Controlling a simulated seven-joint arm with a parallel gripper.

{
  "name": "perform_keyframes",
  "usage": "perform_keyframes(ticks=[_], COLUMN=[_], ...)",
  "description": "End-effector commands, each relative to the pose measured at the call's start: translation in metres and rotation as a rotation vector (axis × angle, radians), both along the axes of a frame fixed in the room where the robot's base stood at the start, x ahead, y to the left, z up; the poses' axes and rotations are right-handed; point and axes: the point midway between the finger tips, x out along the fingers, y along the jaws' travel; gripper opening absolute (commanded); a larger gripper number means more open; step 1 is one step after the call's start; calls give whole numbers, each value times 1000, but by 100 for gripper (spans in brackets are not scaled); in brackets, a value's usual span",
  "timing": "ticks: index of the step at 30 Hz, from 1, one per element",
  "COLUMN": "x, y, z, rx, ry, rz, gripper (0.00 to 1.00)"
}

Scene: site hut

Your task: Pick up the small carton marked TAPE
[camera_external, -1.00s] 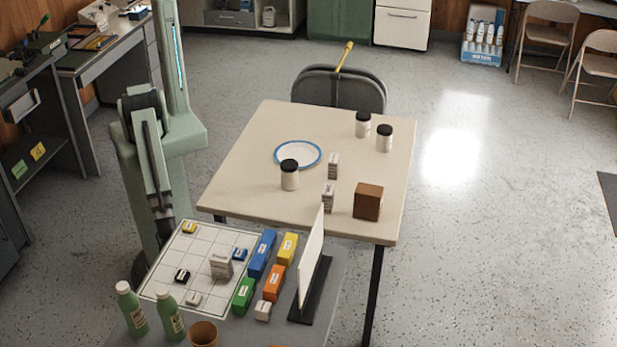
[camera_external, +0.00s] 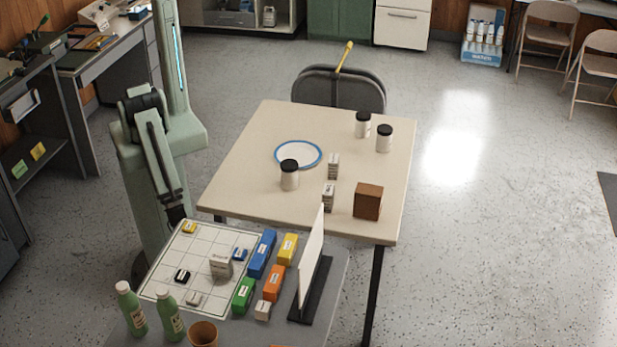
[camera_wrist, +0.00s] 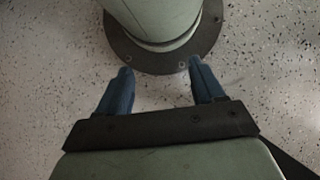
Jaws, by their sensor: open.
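Several small pale cartons are in the external view, and I cannot read TAPE on any of them. A small white box (camera_external: 262,310) sits beside the green block. My gripper (camera_wrist: 160,68) is open and empty in the wrist view, above the speckled floor near my base. In the external view its fingers cannot be made out by the board's far left corner.
Blue, yellow, orange and green blocks (camera_external: 262,253) line the board's right side. An upright white panel (camera_external: 312,262) stands right of them. Green bottles (camera_external: 132,310) and a brown cup (camera_external: 204,334) are in front. The beige table (camera_external: 245,165) holds jars, a plate and a brown box.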

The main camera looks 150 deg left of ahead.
Motion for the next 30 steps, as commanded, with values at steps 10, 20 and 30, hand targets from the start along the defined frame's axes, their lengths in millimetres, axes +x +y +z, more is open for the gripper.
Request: perform_keyframes(ticks=[10,20,30], x=[0,1,98], y=[0,0,-60], z=[0,0,-14], rx=[0,-1,-143], ry=[-1,-2,-206], rz=[0,-1,11], gripper=[85,96,96])
